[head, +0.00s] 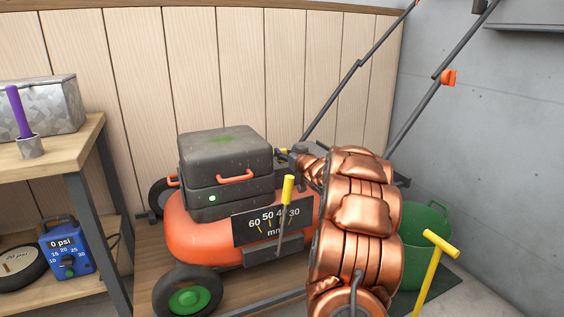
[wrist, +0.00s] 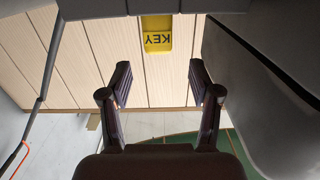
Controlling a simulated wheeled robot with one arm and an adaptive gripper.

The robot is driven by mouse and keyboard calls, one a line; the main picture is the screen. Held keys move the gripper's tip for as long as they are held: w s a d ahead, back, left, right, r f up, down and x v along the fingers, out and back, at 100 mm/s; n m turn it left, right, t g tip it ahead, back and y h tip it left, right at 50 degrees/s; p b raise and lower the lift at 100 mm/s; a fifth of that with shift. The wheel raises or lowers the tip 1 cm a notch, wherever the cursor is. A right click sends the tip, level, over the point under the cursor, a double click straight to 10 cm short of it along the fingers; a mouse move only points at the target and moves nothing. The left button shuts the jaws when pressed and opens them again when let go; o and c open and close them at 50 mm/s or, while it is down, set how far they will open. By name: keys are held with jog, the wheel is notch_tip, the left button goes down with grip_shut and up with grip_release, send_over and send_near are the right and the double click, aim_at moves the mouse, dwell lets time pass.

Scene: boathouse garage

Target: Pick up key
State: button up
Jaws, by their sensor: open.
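The key shows in the wrist view as a yellow piece (wrist: 157,24) marked "KEY" in upside-down letters. It sits at the top centre, against a dark grey body. My gripper (wrist: 160,82) is open, its two dark fingers spread wide with nothing between them. The key lies above the gap between the fingertips in that picture, apart from both. In the head view a small yellow bit (head: 284,152) shows beside the mower's engine (head: 225,160); I cannot tell for sure that it is the key. My copper-coloured arm hides much of the area there.
The orange mower (head: 195,232) has a yellow height lever (head: 286,205) and a long handle rising right. A wooden workbench (head: 60,147) stands left, with a blue pump (head: 70,250) below. A green bucket (head: 425,225) and yellow T-handle (head: 430,270) are right. Wooden panelling closes the back.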

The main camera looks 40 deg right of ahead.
aim_at(284, 150)
jog(key=shift+w+d+f+b, duration=0.3)
jog(key=shift+w+f+b, duration=0.1)
jog(key=shift+w, duration=0.25)
jog(key=shift+w+d+f+b, duration=0.25)
jog(key=shift+w+f+b, duration=0.15)
jog(key=shift+w, duration=0.2)
jog(key=shift+w+d+r, duration=0.25)
jog(key=shift+w, duration=0.4)
jog(key=shift+w+d, duration=0.1)
jog(key=shift+w, duration=0.2)
jog(key=c, duration=1.2)
